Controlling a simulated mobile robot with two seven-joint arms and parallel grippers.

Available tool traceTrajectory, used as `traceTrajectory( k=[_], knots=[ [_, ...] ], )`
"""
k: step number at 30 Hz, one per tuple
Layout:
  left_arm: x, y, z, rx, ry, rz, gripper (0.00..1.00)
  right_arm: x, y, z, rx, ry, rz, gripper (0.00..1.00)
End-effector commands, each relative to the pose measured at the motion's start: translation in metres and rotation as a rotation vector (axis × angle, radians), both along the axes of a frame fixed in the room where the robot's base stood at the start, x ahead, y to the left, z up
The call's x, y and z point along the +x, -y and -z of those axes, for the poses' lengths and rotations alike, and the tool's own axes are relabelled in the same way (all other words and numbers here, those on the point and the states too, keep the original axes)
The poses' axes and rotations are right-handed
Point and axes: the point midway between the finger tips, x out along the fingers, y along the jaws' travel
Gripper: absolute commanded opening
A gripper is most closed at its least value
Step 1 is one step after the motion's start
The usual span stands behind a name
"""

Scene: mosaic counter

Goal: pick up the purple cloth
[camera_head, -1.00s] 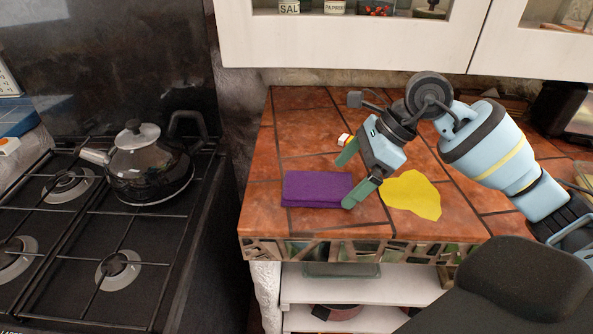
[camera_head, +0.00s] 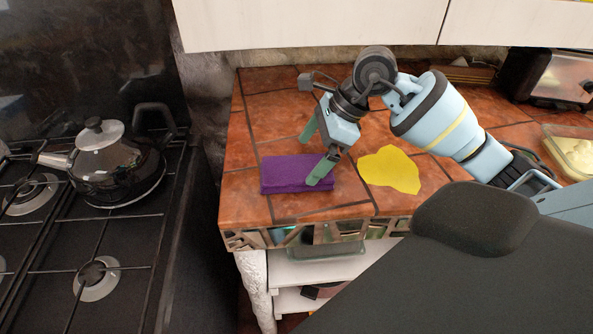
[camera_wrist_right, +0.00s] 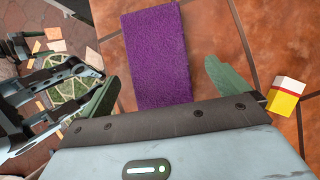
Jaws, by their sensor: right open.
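The purple cloth (camera_head: 290,175) lies folded in a flat rectangle on the tiled counter near its front left edge. In the right wrist view the cloth (camera_wrist_right: 158,55) lies between the two green fingers, its near end hidden by the gripper body. My right gripper (camera_head: 312,154) is open, over the right part of the cloth. Its near finger overlaps the cloth's right end in the head view; I cannot tell if it touches. Nothing is held.
A yellow cloth (camera_head: 390,170) lies right of the purple one. A small yellow and white block (camera_wrist_right: 285,96) is beside a finger in the wrist view. A kettle (camera_head: 108,165) stands on the stove at left. A toaster (camera_head: 552,78) is at back right.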

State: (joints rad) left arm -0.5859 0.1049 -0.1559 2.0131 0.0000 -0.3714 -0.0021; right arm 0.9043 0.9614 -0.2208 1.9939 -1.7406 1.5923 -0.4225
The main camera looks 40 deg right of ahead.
Motion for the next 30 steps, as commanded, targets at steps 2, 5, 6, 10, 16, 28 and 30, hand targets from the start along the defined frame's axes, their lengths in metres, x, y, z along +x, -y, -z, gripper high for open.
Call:
traceTrajectory(
  k=[2,5,6,10,16,28,30],
  knots=[
    [0.005,0.000,-0.006,-0.001,0.012,-0.001,0.90,0.002,-0.010,0.007,0.005,-0.001,-0.002,1.00],
    [0.006,0.000,-0.008,-0.001,0.017,0.000,0.90,0.006,-0.017,0.019,0.005,-0.002,-0.001,1.00],
    [0.006,0.000,-0.008,-0.001,0.017,0.000,0.90,0.007,-0.019,0.024,0.004,-0.002,0.000,1.00],
    [0.006,0.000,-0.008,-0.001,0.016,-0.002,0.90,0.009,-0.022,0.032,0.002,0.001,0.000,1.00],
    [0.002,0.000,-0.007,0.000,0.008,0.000,0.90,0.010,-0.023,0.033,0.001,0.001,0.000,1.00],
    [-0.001,-0.001,-0.006,0.001,0.000,0.000,0.90,0.010,-0.023,0.033,0.001,0.001,0.000,0.54],
    [-0.001,-0.001,-0.006,0.001,0.000,0.000,0.90,0.010,-0.023,0.033,0.000,0.001,0.000,0.54]
  ],
)
